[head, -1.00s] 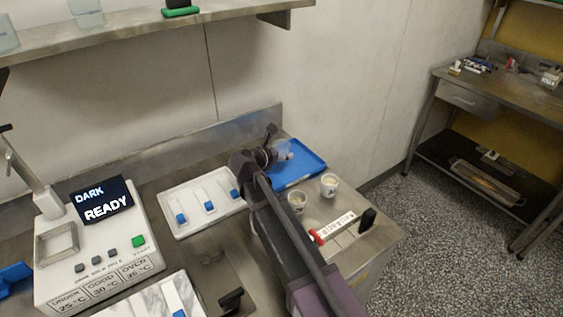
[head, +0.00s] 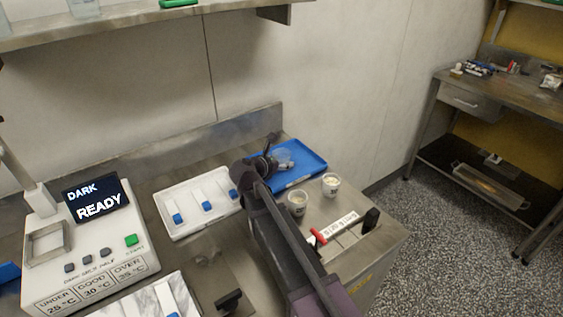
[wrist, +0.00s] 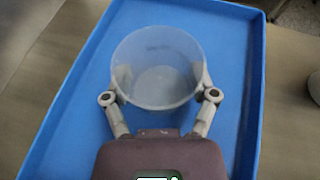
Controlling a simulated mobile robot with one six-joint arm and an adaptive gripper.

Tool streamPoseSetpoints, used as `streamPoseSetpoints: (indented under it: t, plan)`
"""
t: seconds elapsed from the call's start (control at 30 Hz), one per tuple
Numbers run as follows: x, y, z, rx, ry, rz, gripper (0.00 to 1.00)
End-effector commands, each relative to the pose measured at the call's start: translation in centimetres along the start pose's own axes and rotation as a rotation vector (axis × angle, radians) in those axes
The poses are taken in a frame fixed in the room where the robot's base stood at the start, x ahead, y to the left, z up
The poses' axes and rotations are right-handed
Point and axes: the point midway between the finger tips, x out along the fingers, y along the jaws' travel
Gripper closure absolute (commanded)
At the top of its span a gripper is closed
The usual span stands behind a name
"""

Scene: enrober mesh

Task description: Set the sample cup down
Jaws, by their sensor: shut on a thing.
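The sample cup (wrist: 157,70) is clear and looks empty. In the wrist view my gripper (wrist: 158,92) is shut on it, with one finger on each side. The cup is over the blue tray (wrist: 82,120); I cannot tell whether its base touches the tray. In the head view the cup (head: 284,157) shows partly behind my gripper (head: 272,158), at the left part of the blue tray (head: 312,166).
Two filled cups stand in front of the blue tray, one nearer my arm (head: 297,204) and one to the right (head: 331,186). A white tray (head: 170,226) with blue-ended strips lies left. A device (head: 100,255) reads "DARK READY". The tray's right part is clear.

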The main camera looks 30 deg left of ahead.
Motion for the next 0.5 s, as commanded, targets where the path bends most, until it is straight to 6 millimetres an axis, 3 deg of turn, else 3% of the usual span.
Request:
streamPoseSetpoints:
  t: [0.1, 0.13, 0.2, 0.5]
  plan:
    - [0.16, 0.00, -0.36, 0.000, 0.000, 0.000, 0.75]
    - [0.15, 0.00, -0.34, 0.000, 0.000, 0.000, 0.22]
    - [0.12, 0.00, -0.26, 0.000, 0.000, 0.000, 0.01]
    - [0.11, 0.00, -0.26, 0.000, 0.000, 0.000, 0.00]
